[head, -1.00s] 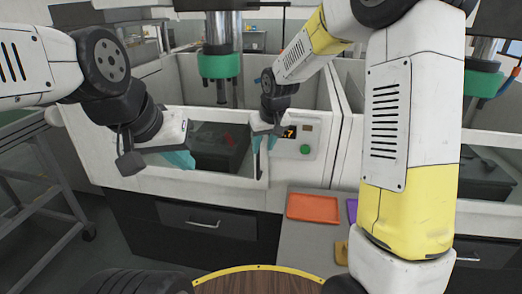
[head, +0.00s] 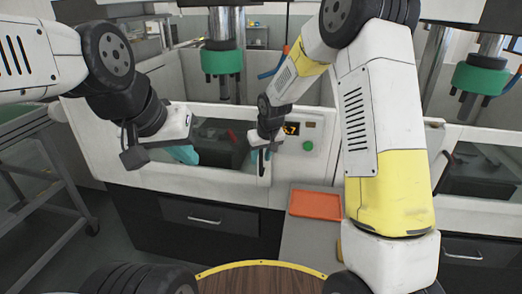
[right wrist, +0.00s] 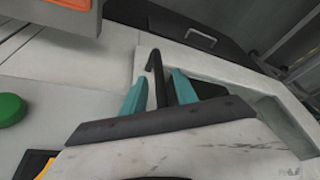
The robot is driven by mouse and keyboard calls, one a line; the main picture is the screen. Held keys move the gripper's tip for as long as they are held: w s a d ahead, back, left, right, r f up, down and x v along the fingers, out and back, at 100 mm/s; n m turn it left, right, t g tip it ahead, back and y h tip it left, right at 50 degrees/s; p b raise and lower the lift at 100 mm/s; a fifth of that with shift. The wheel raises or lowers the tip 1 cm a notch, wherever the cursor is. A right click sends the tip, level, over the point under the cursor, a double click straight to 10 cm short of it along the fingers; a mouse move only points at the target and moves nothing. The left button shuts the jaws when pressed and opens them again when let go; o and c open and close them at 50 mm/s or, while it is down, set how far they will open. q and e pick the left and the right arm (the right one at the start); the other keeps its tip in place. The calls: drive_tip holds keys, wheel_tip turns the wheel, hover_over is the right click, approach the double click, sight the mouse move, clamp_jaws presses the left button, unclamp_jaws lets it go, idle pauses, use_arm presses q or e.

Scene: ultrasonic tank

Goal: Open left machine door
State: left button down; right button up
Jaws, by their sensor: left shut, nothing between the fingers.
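The left machine door (head: 225,178) is a low white-framed panel with a dark window at the front of the left machine (head: 310,115). My right gripper (head: 260,157) is at the right end of this door, beside the control panel. In the right wrist view, its teal fingers (right wrist: 157,88) stand on either side of a black bar handle (right wrist: 156,62), with small gaps visible. It looks open around the handle. My left gripper (head: 183,154) is shut and empty, in front of the left part of the door window. The door appears closed.
An orange tray (head: 315,202) lies on the grey counter at right of the door. A green button (head: 308,146) and a lit display (head: 292,128) are on the panel. A second machine stands at the right. A grey cart (head: 50,190) stands at the left.

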clamp_jaws()
idle(1.3)
